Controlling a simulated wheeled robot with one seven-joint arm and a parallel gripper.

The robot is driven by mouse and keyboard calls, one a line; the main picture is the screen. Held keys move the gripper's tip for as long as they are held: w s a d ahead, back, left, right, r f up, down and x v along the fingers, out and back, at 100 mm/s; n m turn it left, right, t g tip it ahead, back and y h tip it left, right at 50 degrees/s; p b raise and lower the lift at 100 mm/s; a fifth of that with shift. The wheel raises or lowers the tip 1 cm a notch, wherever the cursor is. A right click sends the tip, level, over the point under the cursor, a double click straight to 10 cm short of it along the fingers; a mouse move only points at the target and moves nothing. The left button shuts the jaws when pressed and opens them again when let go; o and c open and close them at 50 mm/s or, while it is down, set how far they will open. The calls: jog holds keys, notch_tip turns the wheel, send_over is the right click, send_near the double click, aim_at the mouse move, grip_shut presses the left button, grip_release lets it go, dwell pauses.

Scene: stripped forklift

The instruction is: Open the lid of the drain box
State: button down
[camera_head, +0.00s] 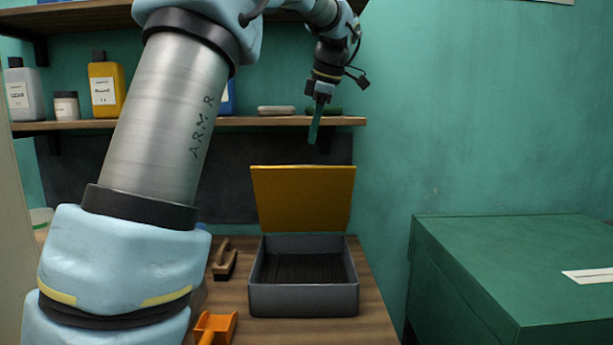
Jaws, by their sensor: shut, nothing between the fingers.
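The drain box (304,300) is a grey open-topped box on the wooden table, with a dark slatted inside. Its yellow-orange lid (303,198) stands raised at the back edge, close to upright and leaning slightly back. My gripper (313,136) hangs above the lid, a little right of its middle, with its fingers pointing down. The fingers are shut and hold nothing. In the picture a gap shows between the fingertips and the lid's top edge.
A wooden shelf (250,121) with bottles and small items runs along the back wall. An orange tool (215,327) and a brown wooden object (224,260) lie left of the box. A large green chest (520,270) stands at the right. My arm covers much of the left.

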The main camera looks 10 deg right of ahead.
aim_at(307, 178)
jog(key=f, duration=0.2)
jog(key=w+f+t+y+b, duration=0.1)
jog(key=f, duration=0.2)
jog(key=w+a+f+t+b, duration=0.1)
jog(key=f, duration=0.1)
jog(key=shift+w+a+f+y, duration=0.1)
jog(key=shift+w+f+y, duration=0.05)
jog(key=shift+f+y, duration=0.2)
dwell(0.4)
jog(key=shift+w+r+p, duration=0.3)
jog(key=shift+r+p, duration=0.05)
jog(key=shift+p, duration=0.25)
jog(key=w+p, duration=0.2)
jog(key=p, duration=0.1)
jog(key=w+r+g+p, duration=0.1)
jog(key=shift+d+p, duration=0.4)
jog(key=shift+w+f+m+g+p, duration=0.1)
jog(key=shift+w+m+g+p, duration=0.2)
jog(key=shift+w, duration=0.1)
